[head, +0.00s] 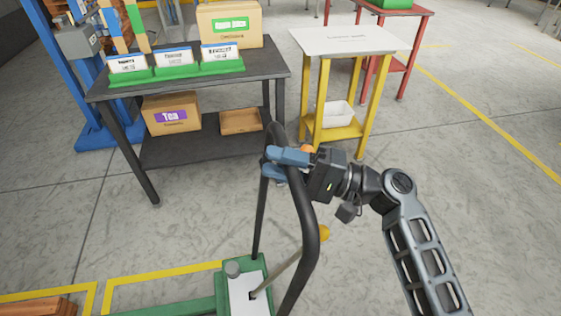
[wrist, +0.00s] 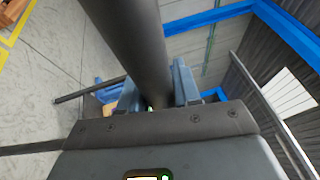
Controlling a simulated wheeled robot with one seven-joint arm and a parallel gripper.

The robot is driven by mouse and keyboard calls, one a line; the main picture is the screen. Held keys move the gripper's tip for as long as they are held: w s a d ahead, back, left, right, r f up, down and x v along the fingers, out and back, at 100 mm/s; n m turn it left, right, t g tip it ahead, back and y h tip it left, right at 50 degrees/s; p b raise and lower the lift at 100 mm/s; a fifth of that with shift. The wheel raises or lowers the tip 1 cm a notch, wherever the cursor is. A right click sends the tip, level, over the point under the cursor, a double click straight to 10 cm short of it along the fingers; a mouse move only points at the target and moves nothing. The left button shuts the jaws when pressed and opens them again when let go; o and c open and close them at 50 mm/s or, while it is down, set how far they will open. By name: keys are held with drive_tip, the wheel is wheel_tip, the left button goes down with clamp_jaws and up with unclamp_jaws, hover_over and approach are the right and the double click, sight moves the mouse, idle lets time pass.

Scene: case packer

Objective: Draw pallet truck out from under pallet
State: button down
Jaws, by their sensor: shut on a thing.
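The pallet truck stands at the bottom middle of the head view, with a green body (head: 258,272) and a tall black loop handle (head: 309,235). My gripper (head: 285,162) is at the upper part of the loop, its blue fingers shut on the handle. In the wrist view, the black handle bar (wrist: 132,45) runs between the two blue fingers of my gripper (wrist: 157,92). A bit of wooden pallet (head: 38,308) shows at the bottom left corner. The forks and most of the pallet are out of frame, so how they sit together cannot be told.
A dark table (head: 190,75) with green label holders, boxes and a lower shelf stands just beyond the truck. A yellow-legged stand (head: 345,42) is right of it, with a red stand (head: 411,45) behind. Yellow lines mark the floor. Floor at the right is clear.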

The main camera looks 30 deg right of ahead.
drive_tip(key=shift+s+d+f, duration=0.1)
drive_tip(key=shift+s+d, duration=0.05)
drive_tip(key=shift+d, duration=0.4)
drive_tip(key=shift+s+d, duration=0.15)
drive_tip(key=shift+d, duration=0.35)
drive_tip(key=shift+s+d, duration=0.1)
drive_tip(key=shift+d, duration=0.05)
drive_tip(key=c, duration=0.9)
unclamp_jaws()
drive_tip(key=shift+a, duration=0.2)
drive_tip(key=shift+d, duration=0.1)
drive_tip(key=b+v, duration=0.1)
drive_tip(key=v, duration=0.6)
drive_tip(key=shift+s+d+b, duration=0.15)
drive_tip(key=shift+d+b, duration=0.05)
drive_tip(key=shift+b, duration=0.15)
